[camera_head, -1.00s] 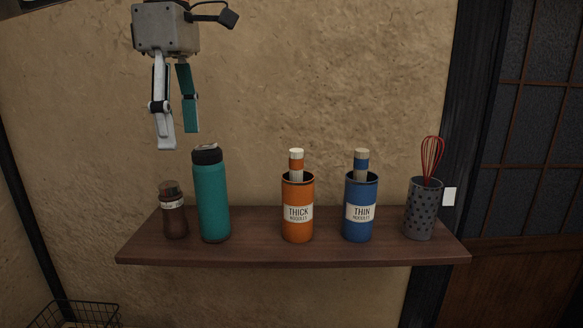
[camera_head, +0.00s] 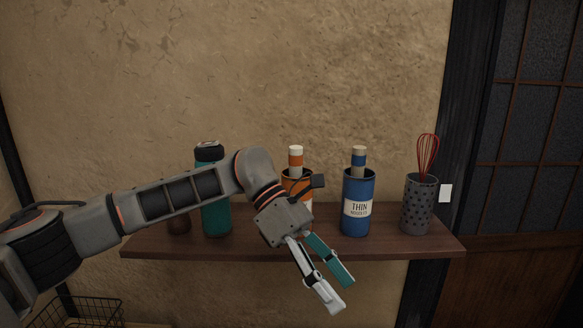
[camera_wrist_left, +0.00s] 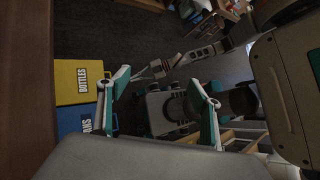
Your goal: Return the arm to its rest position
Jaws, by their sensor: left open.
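My left arm comes in from the left of the head view, in front of the shelf. My left gripper (camera_head: 335,285) points down and to the right, its white and teal fingers apart, below the shelf's front edge in the picture. It holds nothing. In the left wrist view its two teal-tipped fingers (camera_wrist_left: 165,108) are spread with no object between them. Parts of my own body show beyond them.
The wooden shelf (camera_head: 400,247) holds a teal bottle (camera_head: 215,215), an orange canister (camera_head: 290,182), a blue canister (camera_head: 359,188) and a grey whisk holder (camera_head: 419,205). My arm mostly hides a brown jar (camera_head: 179,224). A wire basket (camera_head: 90,312) is lower left. The wrist view shows yellow (camera_wrist_left: 80,82) and blue (camera_wrist_left: 75,121) bins.

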